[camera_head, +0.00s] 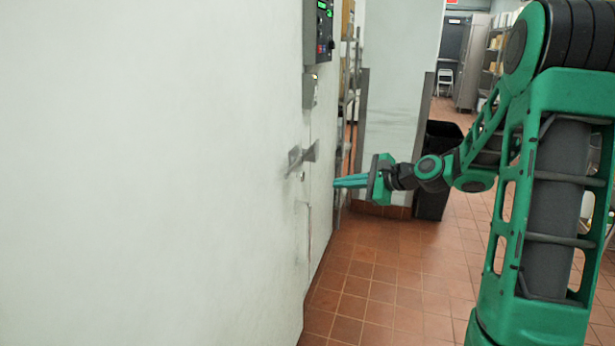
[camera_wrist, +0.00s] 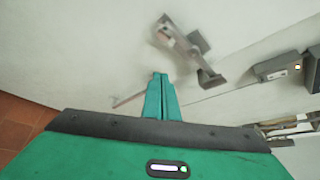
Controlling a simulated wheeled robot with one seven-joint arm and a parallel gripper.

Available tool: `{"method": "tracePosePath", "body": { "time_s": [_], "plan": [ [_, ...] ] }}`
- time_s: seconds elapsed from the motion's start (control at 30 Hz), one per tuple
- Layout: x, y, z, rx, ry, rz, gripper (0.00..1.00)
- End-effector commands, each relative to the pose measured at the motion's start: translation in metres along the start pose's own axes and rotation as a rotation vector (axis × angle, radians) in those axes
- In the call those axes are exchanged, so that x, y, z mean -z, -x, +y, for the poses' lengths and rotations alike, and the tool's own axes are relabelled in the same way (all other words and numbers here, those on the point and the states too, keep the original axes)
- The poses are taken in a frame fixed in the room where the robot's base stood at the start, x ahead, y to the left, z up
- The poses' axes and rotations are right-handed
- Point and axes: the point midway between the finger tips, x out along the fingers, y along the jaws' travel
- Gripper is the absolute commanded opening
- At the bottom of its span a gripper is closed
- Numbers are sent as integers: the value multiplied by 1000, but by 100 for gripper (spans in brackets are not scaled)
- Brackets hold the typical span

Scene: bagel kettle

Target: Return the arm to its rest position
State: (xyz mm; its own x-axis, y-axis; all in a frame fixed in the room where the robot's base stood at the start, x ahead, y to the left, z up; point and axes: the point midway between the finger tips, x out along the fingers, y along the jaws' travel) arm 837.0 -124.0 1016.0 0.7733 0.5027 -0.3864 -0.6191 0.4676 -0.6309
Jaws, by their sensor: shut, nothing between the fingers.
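My gripper (camera_head: 336,182) is green and sits at the end of my outstretched arm, pointing left in the head view. Its fingers are together with nothing between them. The fingertips are near a white wall or door panel with a metal handle or latch (camera_head: 303,157); the head view does not show whether they touch it. In the wrist view the closed fingers (camera_wrist: 160,77) point up at the white surface, with the metal latch (camera_wrist: 190,48) ahead and a little to the right.
A control box (camera_head: 319,32) with a green display is mounted above the latch, with a smaller grey box (camera_head: 310,91) below it. A black bin (camera_head: 434,170) stands behind my arm. Red tiled floor (camera_head: 385,270) lies open below my gripper. Shelving (camera_head: 494,55) is at the back.

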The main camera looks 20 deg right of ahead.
Motion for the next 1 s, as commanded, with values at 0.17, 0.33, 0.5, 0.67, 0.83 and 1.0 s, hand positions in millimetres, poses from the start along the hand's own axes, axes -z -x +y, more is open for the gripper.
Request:
{"method": "tracePosePath", "body": {
  "time_s": [0.17,0.33,0.5,0.67,0.83,1.0],
  "plan": [
    [0,2,5,-17,34,17,0],
    [2,18,38,-147,252,124,0],
    [14,63,85,-374,557,265,0],
    [23,123,126,-603,784,351,0],
    [25,196,169,-844,953,378,0],
    [19,267,214,-1053,1051,335,0]
  ]
}}
